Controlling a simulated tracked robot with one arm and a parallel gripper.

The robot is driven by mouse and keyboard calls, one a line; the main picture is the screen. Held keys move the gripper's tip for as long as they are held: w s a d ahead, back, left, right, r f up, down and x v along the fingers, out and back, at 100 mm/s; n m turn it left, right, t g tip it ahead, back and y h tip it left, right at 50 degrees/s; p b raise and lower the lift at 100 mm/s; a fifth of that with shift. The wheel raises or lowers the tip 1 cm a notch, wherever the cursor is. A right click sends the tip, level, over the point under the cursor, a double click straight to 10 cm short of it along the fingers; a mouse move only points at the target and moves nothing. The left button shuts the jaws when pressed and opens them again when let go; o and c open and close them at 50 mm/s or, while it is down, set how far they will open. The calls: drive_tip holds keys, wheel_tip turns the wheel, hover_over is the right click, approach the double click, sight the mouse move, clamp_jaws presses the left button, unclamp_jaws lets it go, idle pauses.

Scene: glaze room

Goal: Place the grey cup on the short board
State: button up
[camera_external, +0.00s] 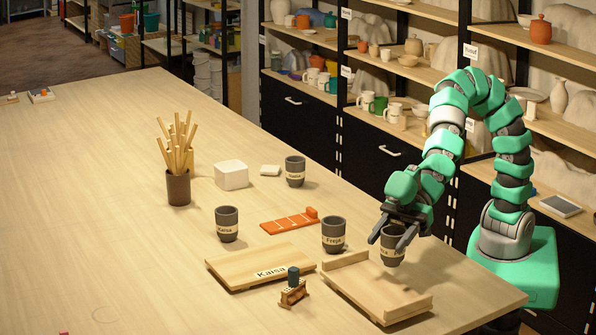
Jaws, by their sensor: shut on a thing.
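My gripper (388,243) is shut on a dark grey cup (393,259) with a pale label, partly hidden by the fingers. The cup is upright at the back right edge of a light wooden board with raised ends (372,287); I cannot tell whether it touches anything below. Left of this is another flat wooden board (240,263), labelled "Kaisa". Similar grey cups stand on the table: one labelled "Freja" (333,229), one labelled "Kaisa" (227,217), and one farther back (295,167). The picture does not make clear which board is the short one.
A small wooden stamp-like block with a dark knob (293,290) stands between the boards at the front. An orange tray-like piece (290,223), a white block (231,174) and a pot of sticks (178,187) stand behind. The table's left side is mostly clear.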

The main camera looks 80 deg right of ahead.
sight(396, 231)
drive_tip(key=shift+w+a+f+b, duration=0.2)
drive_tip(key=shift+w+a+f, duration=0.25)
drive_tip(key=shift+a+f, duration=0.25)
drive_tip(key=shift+w+a+f+b, duration=0.15)
drive_tip(key=shift+w+a+f, duration=0.3)
drive_tip(key=shift+a+f, duration=0.25)
drive_tip(key=shift+w+a+f+b, duration=0.2)
drive_tip(key=shift+w+a+f, duration=0.25)
drive_tip(key=shift+a+f, duration=0.25)
drive_tip(key=shift+r, duration=0.1)
drive_tip(key=o, duration=1)
drive_tip(key=shift+o, duration=0.2)
drive_tip(key=shift+d+r, duration=0.1)
drive_tip(key=v, duration=1.1)
drive_tip(key=shift+s+d+r+p, duration=0.1)
drive_tip(key=shift+s+d+p, duration=0.1)
drive_tip(key=shift+d+p, duration=0.15)
